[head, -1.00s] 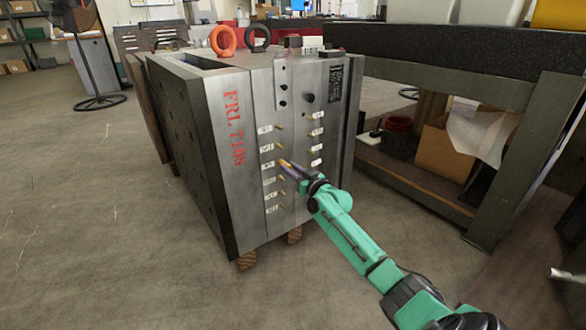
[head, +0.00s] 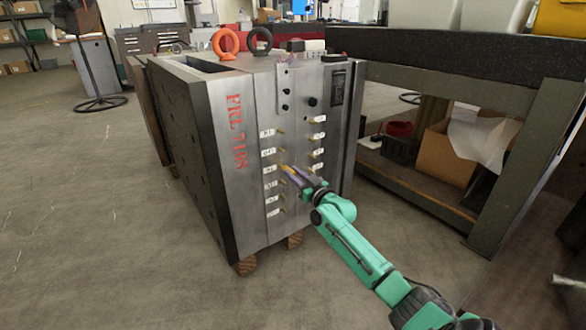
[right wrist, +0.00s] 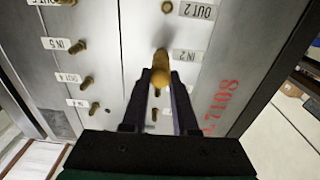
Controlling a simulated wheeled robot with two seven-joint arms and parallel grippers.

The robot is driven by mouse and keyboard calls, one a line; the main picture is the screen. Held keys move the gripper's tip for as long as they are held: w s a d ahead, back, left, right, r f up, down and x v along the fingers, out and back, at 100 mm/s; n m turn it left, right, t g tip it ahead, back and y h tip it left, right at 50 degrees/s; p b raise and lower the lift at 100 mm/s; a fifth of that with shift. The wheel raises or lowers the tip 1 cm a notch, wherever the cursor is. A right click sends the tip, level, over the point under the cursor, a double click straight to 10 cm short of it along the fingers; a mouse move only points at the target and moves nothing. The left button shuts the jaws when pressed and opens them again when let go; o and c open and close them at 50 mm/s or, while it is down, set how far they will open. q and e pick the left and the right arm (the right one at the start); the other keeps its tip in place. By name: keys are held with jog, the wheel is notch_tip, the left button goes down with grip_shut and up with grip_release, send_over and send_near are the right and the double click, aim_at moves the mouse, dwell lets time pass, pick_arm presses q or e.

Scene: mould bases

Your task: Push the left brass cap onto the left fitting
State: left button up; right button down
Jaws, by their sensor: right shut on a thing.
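My right gripper (head: 289,170) is at the front face of the steel mould base (head: 236,190), by the left column of labelled brass fittings. In the right wrist view its two dark fingers (right wrist: 160,88) are shut on a brass cap (right wrist: 161,72). The cap's round end faces the camera, in front of the plate beside the "IN 2" label (right wrist: 188,56). The fitting behind the cap is hidden, so I cannot tell whether the cap touches it. My left gripper is not in view.
Other brass fittings (right wrist: 86,82) stick out of the plate close to the fingers. An orange lifting ring (head: 225,43) and a dark one stand on top of the block. A workbench (head: 455,50) stands to the right.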

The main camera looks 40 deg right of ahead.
jog(key=s+m+h, duration=0.1)
jog(key=s+m, duration=0.9)
jog(key=s, duration=0.1)
jog(key=w, duration=0.9)
jog(key=shift+w+d+f, duration=0.1)
jog(key=shift+d+f, duration=0.1)
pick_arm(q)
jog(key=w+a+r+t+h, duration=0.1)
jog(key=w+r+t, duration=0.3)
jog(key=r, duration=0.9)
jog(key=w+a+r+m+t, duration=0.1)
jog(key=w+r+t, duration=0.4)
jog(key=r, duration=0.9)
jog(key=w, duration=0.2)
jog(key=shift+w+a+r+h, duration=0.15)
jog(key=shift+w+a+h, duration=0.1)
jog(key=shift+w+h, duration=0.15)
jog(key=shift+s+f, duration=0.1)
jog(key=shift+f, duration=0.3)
pick_arm(e)
jog(key=shift+w, duration=0.3)
